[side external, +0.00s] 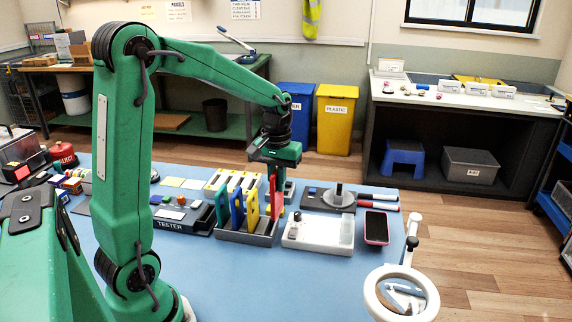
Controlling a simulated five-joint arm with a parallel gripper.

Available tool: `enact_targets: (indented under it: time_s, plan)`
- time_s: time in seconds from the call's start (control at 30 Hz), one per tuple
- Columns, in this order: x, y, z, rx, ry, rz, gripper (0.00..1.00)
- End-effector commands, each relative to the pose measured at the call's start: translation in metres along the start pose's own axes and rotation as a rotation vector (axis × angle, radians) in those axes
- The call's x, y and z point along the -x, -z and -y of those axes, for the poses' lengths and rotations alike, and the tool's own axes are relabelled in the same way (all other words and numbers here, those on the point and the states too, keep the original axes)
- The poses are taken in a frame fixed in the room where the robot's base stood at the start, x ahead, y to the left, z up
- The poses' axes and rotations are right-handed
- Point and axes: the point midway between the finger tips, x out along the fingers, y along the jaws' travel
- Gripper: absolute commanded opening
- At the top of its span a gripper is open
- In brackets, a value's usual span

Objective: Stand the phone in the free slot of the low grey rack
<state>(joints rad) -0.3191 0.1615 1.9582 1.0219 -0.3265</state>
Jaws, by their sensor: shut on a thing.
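My gripper (275,172) points down over the right end of the low grey rack (245,238). It is shut on a red phone (276,200), a thin upright slab hanging from the jaws. The red phone's lower end is at the rack's right end; I cannot tell whether it is inside a slot or just behind or above it. Teal (222,203), blue (237,212) and yellow (252,212) slabs stand upright in the rack, left of the red phone. The fingertips are small and partly hidden by the phone.
A tester (172,222) is on the left. A round magnifier (402,291) stands front right. The blue mat is clear in front of the rack.

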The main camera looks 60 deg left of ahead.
Motion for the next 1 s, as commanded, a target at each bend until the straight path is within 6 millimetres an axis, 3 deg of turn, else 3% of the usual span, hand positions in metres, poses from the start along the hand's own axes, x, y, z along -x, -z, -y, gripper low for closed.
enact_targets:
  time_s: [0.1, 0.27, 0.63, 1.0]
  plan:
    - [-0.003, 0.003, 0.017, 0.085, 0.0, 0.0, 0.0]
    - [-0.005, 0.004, 0.026, 0.137, 0.0, -0.001, 0.0]
    - [-0.01, 0.004, 0.027, 0.141, 0.0, 0.0, 0.0]
    - [-0.03, 0.004, 0.026, 0.14, 0.0, 0.0, 0.0]
